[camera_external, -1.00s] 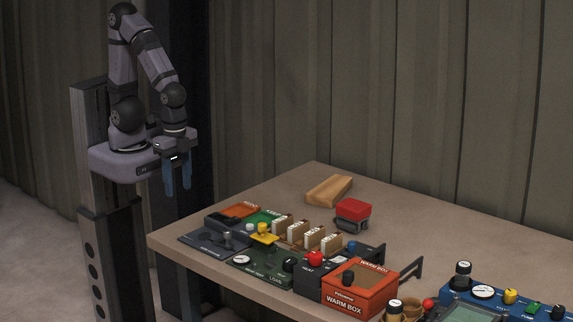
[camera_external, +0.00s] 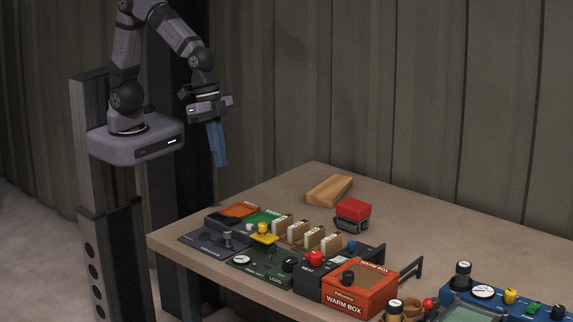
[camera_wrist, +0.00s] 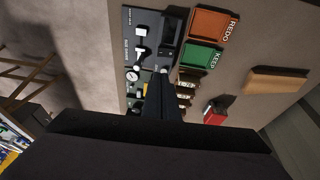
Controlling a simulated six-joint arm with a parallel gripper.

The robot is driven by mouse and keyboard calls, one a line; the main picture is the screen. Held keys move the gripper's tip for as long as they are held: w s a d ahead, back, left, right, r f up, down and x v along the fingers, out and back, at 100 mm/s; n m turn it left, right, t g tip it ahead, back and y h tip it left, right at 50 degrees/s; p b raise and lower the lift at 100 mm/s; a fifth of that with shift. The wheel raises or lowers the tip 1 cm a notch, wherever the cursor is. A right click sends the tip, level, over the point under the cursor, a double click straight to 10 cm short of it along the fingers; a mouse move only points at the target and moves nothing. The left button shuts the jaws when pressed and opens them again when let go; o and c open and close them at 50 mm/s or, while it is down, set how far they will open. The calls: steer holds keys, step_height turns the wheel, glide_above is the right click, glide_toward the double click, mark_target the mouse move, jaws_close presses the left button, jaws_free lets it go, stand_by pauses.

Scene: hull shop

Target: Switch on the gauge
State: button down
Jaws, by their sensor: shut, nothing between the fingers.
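My gripper (camera_external: 218,160) hangs in the air above and behind the table's left end, fingers pointing down, shut and empty. It touches nothing. In the wrist view its dark fingers (camera_wrist: 170,88) cover part of the panels below. A dark grey panel (camera_external: 205,243) with a grey knob and small fittings lies at the table's left corner; it also shows in the wrist view (camera_wrist: 133,20) with white-topped switches. Beside it is a green panel (camera_external: 262,273) with a round white dial (camera_external: 241,259) and black knob (camera_external: 289,265).
Orange and green trays (camera_wrist: 207,22) lie behind the grey panel, with several upright cards (camera_external: 298,233) alongside. A red-topped box (camera_external: 352,210), wood block (camera_external: 328,190), orange warm box (camera_external: 362,291) and blue panel (camera_external: 530,302) stand further right. The table's back right is clear.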

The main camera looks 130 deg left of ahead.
stand_by(0.4)
steer(key=p, duration=0.2)
glide_toward(232, 220)
steer(key=x, duration=0.2)
steer(key=d+x, duration=0.1)
steer(key=x, duration=0.2)
steer(key=shift+w+f, duration=0.1)
steer(key=shift+f, duration=0.35)
steer(key=shift+d+f+b, duration=0.2)
steer(key=shift+f+b, duration=0.15)
steer(key=shift+b, duration=0.05)
steer(key=shift+r, duration=0.1)
steer(key=shift+a, duration=0.2)
steer(key=shift+a+r+b, duration=0.2)
steer(key=shift+a+b, duration=0.1)
steer(key=shift+a, duration=0.25)
